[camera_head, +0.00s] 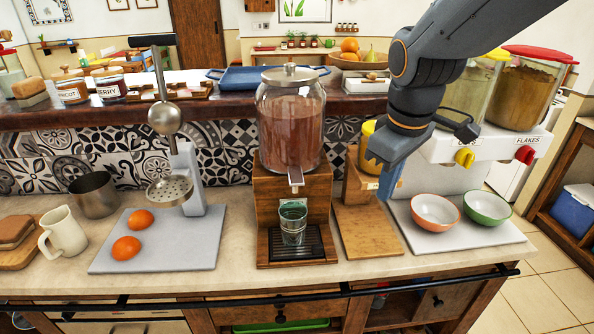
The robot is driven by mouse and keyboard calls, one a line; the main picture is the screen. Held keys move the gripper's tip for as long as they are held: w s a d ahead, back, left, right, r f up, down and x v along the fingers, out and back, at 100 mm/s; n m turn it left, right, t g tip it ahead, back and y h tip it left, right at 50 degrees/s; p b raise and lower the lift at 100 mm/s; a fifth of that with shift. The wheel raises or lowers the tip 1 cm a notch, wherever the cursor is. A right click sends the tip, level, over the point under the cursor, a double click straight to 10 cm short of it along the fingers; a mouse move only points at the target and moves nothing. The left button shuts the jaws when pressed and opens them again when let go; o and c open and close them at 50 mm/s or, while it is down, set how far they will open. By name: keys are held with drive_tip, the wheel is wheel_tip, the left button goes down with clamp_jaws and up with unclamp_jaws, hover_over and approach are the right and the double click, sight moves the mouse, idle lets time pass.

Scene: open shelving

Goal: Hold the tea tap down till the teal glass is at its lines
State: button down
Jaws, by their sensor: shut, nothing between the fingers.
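A glass tea dispenser (291,125) with brown-red tea and a metal lid stands on a wooden stand (264,200) at the middle of the counter. Its tap (295,180) is at the front of the stand. The teal glass (292,222) stands upright below the tap on the dark drip tray (320,246). Its lines and any tea in it are too small to tell. My gripper (386,190) is shut and empty, pointing down to the right of the dispenser, apart from tap and glass.
A wooden stand with a yellow container (367,147) is partly behind my gripper. An orange bowl (436,211) and a green bowl (487,207) stand at right under the flakes dispensers. A juicer (172,190), two oranges (127,248) and a cream jug (63,234) are at left.

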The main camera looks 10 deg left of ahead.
drive_tip(key=s+d+f+m, duration=0.4)
drive_tip(key=d+f+m, duration=0.1)
drive_tip(key=d+f, duration=0.1)
drive_tip(key=s+d+f+m+g, duration=0.1)
drive_tip(key=s+d+f+m, duration=0.2)
drive_tip(key=d+f+m, duration=0.2)
drive_tip(key=d, duration=0.3)
drive_tip(key=shift+s+f+m, duration=0.35)
drive_tip(key=shift+m, duration=0.05)
